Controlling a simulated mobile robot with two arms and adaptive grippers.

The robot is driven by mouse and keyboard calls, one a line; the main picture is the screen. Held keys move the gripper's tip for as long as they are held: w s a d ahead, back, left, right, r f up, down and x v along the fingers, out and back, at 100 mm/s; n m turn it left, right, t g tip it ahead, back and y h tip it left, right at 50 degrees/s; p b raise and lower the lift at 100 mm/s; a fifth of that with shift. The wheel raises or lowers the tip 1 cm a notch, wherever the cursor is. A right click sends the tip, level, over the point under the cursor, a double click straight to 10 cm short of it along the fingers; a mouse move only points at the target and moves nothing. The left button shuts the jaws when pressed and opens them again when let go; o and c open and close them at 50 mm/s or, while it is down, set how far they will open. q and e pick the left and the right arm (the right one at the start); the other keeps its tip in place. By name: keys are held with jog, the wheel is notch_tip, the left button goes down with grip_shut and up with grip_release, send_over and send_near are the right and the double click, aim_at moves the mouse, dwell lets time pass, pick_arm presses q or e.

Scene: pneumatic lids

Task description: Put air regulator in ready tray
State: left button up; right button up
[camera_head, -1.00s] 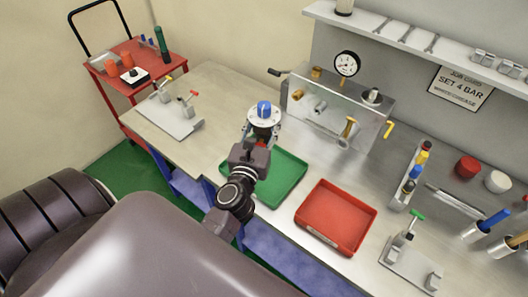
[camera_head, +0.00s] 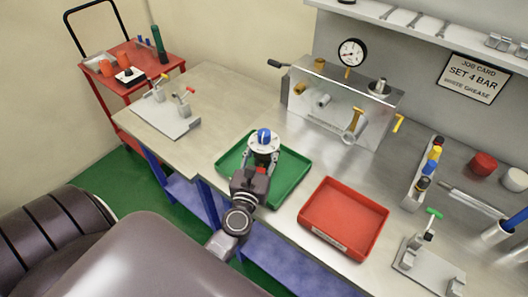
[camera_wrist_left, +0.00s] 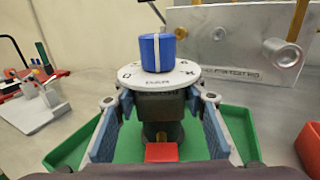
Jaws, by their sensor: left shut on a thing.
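The air regulator, with a blue knob (camera_head: 264,136) and a round white dial plate, is held upright in my left gripper (camera_head: 262,160). In the left wrist view the blue knob (camera_wrist_left: 157,52) stands above the white plate, and the gripper fingers (camera_wrist_left: 160,125) are on both sides of the dark body below. The green tray (camera_head: 292,185) lies under and around the gripper in the head view. The regulator is over the tray; I cannot tell whether its base touches the tray floor. My right gripper is not in view.
A red tray (camera_head: 343,222) sits right of the green tray. A metal test rig with a gauge (camera_head: 352,52) stands behind. A clamp fixture (camera_head: 165,115) is at the left of the bench, another (camera_head: 428,262) at the right. A red cart (camera_head: 135,75) stands far left.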

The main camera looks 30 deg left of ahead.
pick_arm(q)
jog(key=shift+f, duration=0.15)
jog(key=shift+f, duration=0.15)
jog(key=o, duration=1.4)
